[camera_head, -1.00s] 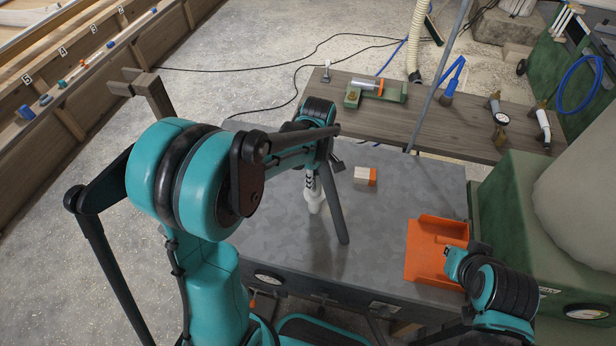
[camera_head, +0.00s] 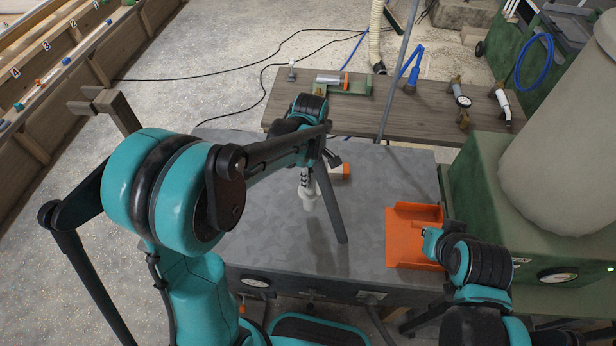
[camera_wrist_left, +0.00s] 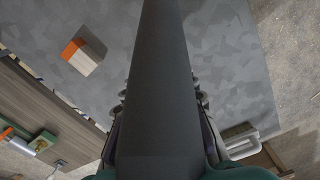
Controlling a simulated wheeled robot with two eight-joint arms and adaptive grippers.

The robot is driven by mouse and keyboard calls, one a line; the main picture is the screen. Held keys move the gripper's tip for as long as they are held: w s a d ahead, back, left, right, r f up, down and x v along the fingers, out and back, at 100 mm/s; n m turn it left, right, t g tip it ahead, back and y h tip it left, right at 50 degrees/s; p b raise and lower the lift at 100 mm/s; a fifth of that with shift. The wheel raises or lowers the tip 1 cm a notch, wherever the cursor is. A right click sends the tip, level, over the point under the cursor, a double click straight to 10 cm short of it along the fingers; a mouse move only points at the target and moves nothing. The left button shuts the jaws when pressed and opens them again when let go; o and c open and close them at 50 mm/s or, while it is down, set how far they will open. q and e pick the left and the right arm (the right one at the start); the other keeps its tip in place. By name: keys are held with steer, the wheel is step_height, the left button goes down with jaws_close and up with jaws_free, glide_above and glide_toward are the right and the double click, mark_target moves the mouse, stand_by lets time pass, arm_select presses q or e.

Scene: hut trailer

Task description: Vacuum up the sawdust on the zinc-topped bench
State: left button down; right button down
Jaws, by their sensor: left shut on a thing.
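The zinc-topped bench (camera_head: 270,240) is a mottled grey top in front of me; no distinct sawdust pile shows on it. My left gripper (camera_head: 318,160) is shut on a dark grey tube (camera_head: 331,205), which slants down over the bench's middle. Whether its lower end touches the zinc I cannot tell. In the left wrist view the tube (camera_wrist_left: 165,80) runs between the fingers and hides the middle of the bench. My right gripper (camera_head: 432,243) is at the right side of an orange dustpan (camera_head: 400,225); its fingers are not clear.
A wood-and-orange block (camera_head: 341,171) lies behind the tube. Beyond stands a plank table (camera_head: 420,112) with tools and a grey pole. A green machine (camera_head: 480,195) borders the right.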

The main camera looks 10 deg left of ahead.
arm_select(q)
steer(key=shift+r+p, duration=1.55)
steer(key=shift+r, duration=0.85)
